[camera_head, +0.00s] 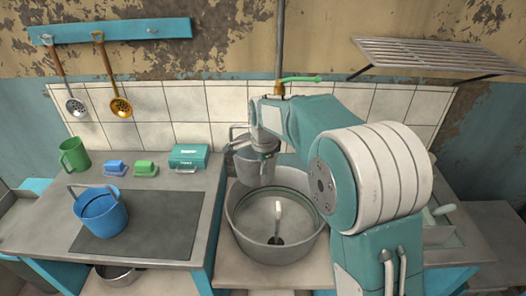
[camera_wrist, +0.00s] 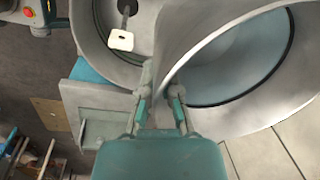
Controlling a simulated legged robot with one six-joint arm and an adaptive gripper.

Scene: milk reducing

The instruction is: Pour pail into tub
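A grey metal pail (camera_head: 253,168) hangs in the air at the back edge of the wide grey tub (camera_head: 240,226) in the head view. It looks close to upright. My gripper (camera_head: 262,135) is at its top, partly hidden by my arm. In the wrist view my gripper (camera_wrist: 162,103) has its fingers on either side of the pail's wall near the rim, closed on it. The pail (camera_wrist: 165,62) fills the right side there, with a bluish surface inside. The tub (camera_wrist: 83,32) lies beyond it at upper left, with a pale-ended utensil (camera_wrist: 121,40) inside.
A blue bucket (camera_head: 101,215) stands on the dark plate of the left counter. A green mug (camera_head: 74,155), small blue and green boxes and a teal box (camera_head: 189,157) stand behind. A tap (camera_head: 298,79) rises behind the tub. A wire rack (camera_head: 435,55) is at upper right.

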